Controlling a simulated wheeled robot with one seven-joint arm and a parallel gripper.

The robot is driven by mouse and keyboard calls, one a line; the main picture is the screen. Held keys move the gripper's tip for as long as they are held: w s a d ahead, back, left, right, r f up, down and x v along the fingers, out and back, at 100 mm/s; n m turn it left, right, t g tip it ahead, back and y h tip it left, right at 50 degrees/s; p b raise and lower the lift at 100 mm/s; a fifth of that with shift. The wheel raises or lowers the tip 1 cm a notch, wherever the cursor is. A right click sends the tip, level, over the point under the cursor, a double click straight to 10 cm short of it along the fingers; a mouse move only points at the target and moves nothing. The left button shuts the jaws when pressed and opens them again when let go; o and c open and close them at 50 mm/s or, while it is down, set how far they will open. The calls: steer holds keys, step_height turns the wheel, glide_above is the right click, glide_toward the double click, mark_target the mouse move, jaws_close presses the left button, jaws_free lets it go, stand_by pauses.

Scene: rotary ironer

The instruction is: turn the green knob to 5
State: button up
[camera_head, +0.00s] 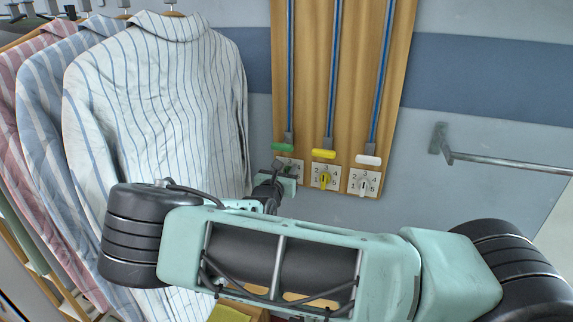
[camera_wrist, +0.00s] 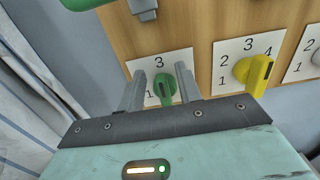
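The green knob (camera_wrist: 164,87) sits on a white dial card on the wooden panel. In the wrist view its grip stands near upright, slightly tilted. On its card I can read 3 above the knob and 1 at its lower left; the other numbers are hidden by my fingers. My gripper (camera_wrist: 160,70) is open, with one finger on each side of the knob. A gap shows at the left finger; I cannot tell whether the right finger touches. In the head view my gripper (camera_head: 287,181) covers most of this dial, and the knob is hidden there.
A yellow knob (camera_wrist: 254,72) stands close to the right, and a white knob (camera_head: 364,183) beyond it. Green (camera_head: 283,148), yellow (camera_head: 323,154) and white (camera_head: 368,160) handles hang above the dials. Striped shirts (camera_head: 165,100) hang at left; a metal rail (camera_head: 510,163) is at right.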

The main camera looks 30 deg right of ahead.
steer(key=shift+w+d, duration=0.35)
steer(key=shift+d, duration=0.1)
jaws_close()
